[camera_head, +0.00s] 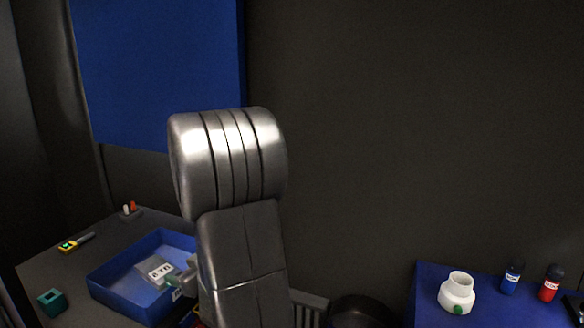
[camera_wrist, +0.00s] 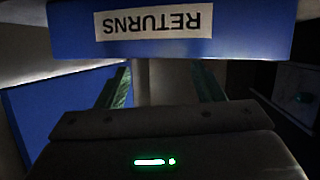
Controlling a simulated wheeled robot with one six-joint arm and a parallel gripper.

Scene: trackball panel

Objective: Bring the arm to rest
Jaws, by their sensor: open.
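My arm's silver upper link stands upright in the middle of the head view, and hides most of my gripper there. A teal fingertip of it seems to show at the arm's left edge, by the right side of a blue tray (camera_head: 108,296). In the wrist view my gripper (camera_wrist: 162,82) has its two teal fingers wide apart, with nothing seen between them. A blue wall with an upside-down RETURNS label (camera_wrist: 153,22) crosses the top of that view, close beyond the fingers.
A clear packet with a white label (camera_head: 160,273) lies in the tray. A teal block (camera_head: 52,301) and a yellow tool (camera_head: 70,245) lie on the grey table. At right, a blue table (camera_head: 430,275) holds a white jar (camera_head: 457,294), a blue bottle (camera_head: 512,279) and a red bottle (camera_head: 550,284).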

